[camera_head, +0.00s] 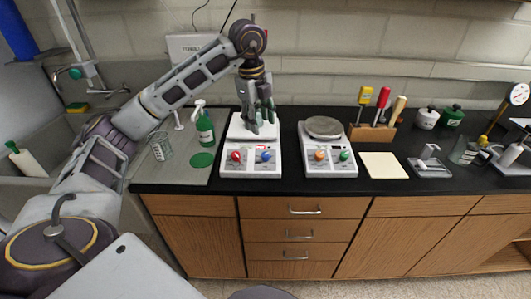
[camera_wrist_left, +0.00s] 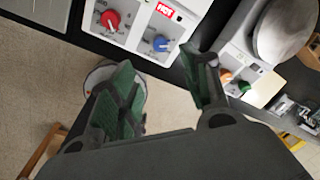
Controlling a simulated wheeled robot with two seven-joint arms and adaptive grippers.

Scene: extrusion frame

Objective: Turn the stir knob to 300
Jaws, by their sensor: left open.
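The left hotplate (camera_head: 251,160) has a white body with a red knob (camera_head: 236,156) and a blue knob (camera_head: 266,157) on its front panel. Both knobs also show in the left wrist view, the red one (camera_wrist_left: 110,20) at the top left and the blue one (camera_wrist_left: 160,43) right of it. A lit red HOT sign (camera_wrist_left: 165,10) is above them. Knob labels are too small to read, so I cannot tell which knob is stir. My left gripper (camera_head: 262,118) is open and empty, in front of the hotplate's top in the head view, apart from the knobs. My right gripper is not in view.
A second device (camera_head: 326,155) with an orange and a green knob and a round grey plate stands to the right. A green-capped bottle (camera_head: 205,127) and a glass beaker (camera_head: 161,147) stand left. A tool block (camera_head: 373,131) is behind a pale pad (camera_head: 384,166).

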